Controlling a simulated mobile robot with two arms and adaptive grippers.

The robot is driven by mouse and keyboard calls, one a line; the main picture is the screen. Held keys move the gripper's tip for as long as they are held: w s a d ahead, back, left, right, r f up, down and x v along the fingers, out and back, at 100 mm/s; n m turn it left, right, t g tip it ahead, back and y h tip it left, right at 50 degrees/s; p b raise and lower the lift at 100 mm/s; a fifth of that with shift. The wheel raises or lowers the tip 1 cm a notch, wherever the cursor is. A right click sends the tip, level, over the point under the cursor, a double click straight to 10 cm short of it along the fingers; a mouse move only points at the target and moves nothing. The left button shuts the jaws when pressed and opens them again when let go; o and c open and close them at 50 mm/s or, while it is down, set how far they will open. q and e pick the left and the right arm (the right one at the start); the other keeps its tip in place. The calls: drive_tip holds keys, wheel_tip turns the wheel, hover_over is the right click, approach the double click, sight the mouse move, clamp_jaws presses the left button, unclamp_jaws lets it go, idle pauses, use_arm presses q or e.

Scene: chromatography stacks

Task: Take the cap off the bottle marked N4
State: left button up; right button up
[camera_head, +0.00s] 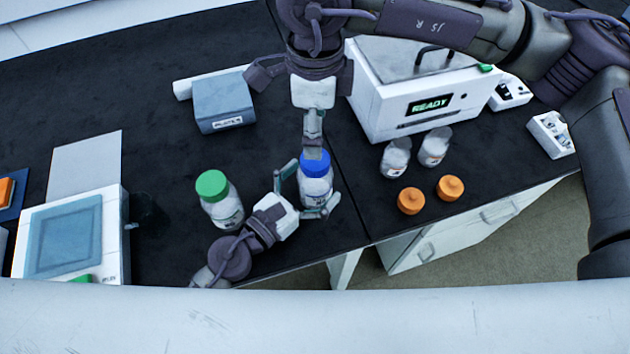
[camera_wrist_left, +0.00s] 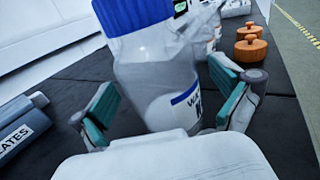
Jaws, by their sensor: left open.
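A white bottle with a blue cap (camera_head: 315,163) stands upright near the table's front edge. It also shows large in the left wrist view (camera_wrist_left: 155,80), where its label is turned partly away and I cannot read it fully. My left gripper (camera_head: 308,192) is open, low down, with one finger on each side of this bottle; a gap shows beside the left finger in the wrist view. My right gripper (camera_head: 313,143) points down from above, its tips at or just over the blue cap. Its fingers are seen edge-on, so their opening is unclear. A green-capped bottle (camera_head: 220,202) stands to the left.
Two uncapped bottles (camera_head: 396,158) (camera_head: 435,147) and two orange caps (camera_head: 411,201) (camera_head: 450,188) are to the right. A white instrument reading READY (camera_head: 375,110) stands behind them. A grey-blue PLATES box (camera_head: 222,100) and a screen device (camera_head: 68,240) are at left.

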sight(315, 180)
use_arm(q)
clamp_jaws()
use_arm(e)
drive_tip(key=m, duration=0.6)
drive_tip(key=shift+m, duration=0.3)
drive_tip(key=m, duration=0.4)
drive_tip(key=shift+m, duration=0.4)
drive_tip(key=m, duration=0.2)
drive_tip(key=shift+m, duration=0.4)
drive_tip(key=m, duration=1.2)
drive_tip(key=shift+m, duration=0.3)
drive_tip(key=shift+f, duration=0.15)
wheel_tip(315, 180, down, 8)
drive_tip(key=shift+r, duration=0.15)
